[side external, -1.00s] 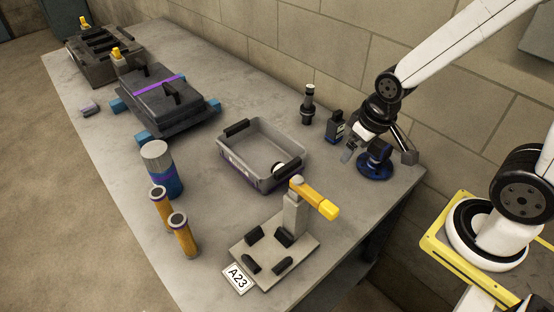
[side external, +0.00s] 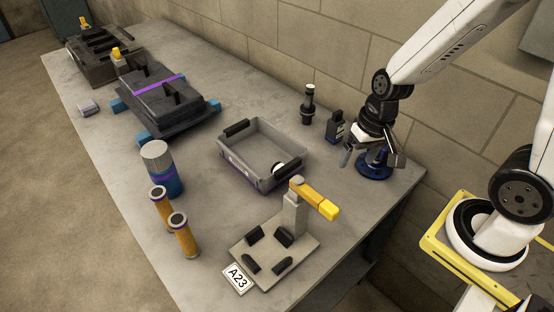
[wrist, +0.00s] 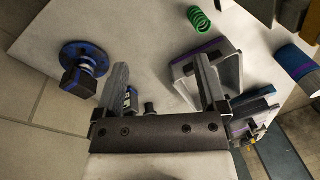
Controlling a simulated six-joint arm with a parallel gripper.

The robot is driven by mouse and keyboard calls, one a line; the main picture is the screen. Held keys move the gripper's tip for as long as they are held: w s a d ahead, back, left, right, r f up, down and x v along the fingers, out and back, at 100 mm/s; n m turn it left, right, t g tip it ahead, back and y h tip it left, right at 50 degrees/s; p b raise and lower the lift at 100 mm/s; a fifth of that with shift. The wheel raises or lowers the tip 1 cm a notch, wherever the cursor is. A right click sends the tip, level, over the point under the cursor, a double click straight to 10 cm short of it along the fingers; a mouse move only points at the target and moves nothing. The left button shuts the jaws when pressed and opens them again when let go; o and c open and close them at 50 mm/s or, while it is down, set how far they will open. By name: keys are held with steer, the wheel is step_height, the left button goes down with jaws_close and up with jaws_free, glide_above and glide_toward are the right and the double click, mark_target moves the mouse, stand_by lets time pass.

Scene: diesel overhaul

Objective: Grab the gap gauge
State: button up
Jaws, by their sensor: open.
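Two candidates for the gap gauge show, and I cannot tell for certain which it is. One is a dark block with blue edges (wrist: 78,80) on a round blue base (wrist: 88,54); the base also shows in the side view (side external: 373,172), partly hidden by my gripper. The other is a small upright dark device with a pale display (side external: 335,127), standing near the wall; it shows beside the left finger in the wrist view (wrist: 130,101). My gripper (wrist: 158,75) is open and empty. In the side view my gripper (side external: 372,156) hangs above the round base.
A black cylindrical tool (side external: 308,105) stands by the wall. A grey tray (side external: 235,168) and a fixture with a yellow handle (side external: 315,198) stand nearby. A green spring (wrist: 199,18) lies on the bench. Two orange cylinders and a blue-grey cylinder (side external: 160,168) stand farther left.

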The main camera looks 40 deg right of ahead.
mark_target(340, 116)
steer(key=w+d+f+m+t+y, duration=0.25)
steer(key=w+m, duration=0.25)
steer(key=m, duration=0.5)
steer(key=w+d+f+m+t+y, duration=0.1)
steer(key=w+m+t+y, duration=0.4)
steer(key=m, duration=0.5)
steer(key=w+d+f+m+t+h, duration=0.1)
steer(key=d+m+h, duration=0.2)
steer(key=d+m, duration=0.1)
steer(key=w+d+f+m+t+h, duration=0.1)
steer(key=d+m+t+h, duration=0.1)
steer(key=d, duration=0.4)
steer(key=w+d+f+m+t+h, duration=0.1)
steer(key=w+d+m+t+h, duration=0.1)
steer(key=d+m+h, duration=0.2)
steer(key=shift+w+d+f+m+h, duration=0.1)
steer(key=shift+d+f+m+h, duration=0.15)
steer(key=shift+d+m, duration=0.6)
steer(key=shift+x, duration=1.3)
steer(key=shift+a, duration=0.2)
steer(key=shift+x, duration=2.6)
steer(key=shift+f, duration=0.15)
